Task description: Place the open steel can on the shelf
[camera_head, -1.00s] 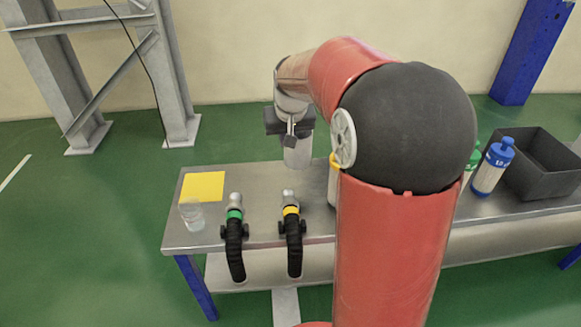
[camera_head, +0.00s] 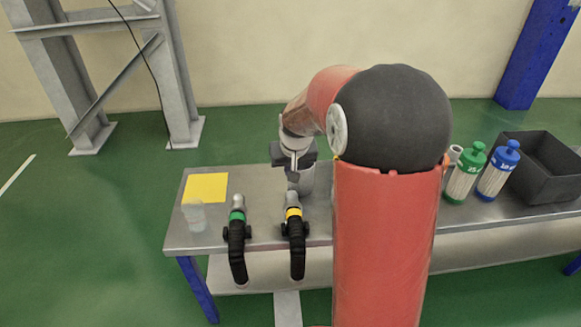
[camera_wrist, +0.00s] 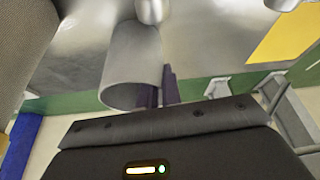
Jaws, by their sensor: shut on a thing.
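The steel can (camera_head: 307,181) is a grey open cylinder. My gripper (camera_head: 294,170) is shut on it, low over the workbench's steel top. My arm partly hides the can in the head view. In the wrist view the can (camera_wrist: 132,62) shows its open mouth toward the camera, with the dark fingers of my gripper (camera_wrist: 166,88) at its side. I cannot tell whether the can touches the bench. A pale lower shelf (camera_head: 345,261) runs beneath the bench top.
A clear cup (camera_head: 195,217) and a yellow square (camera_head: 205,187) lie left. A green bottle (camera_head: 465,178), blue bottle (camera_head: 496,174) and dark bin (camera_head: 548,172) stand right.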

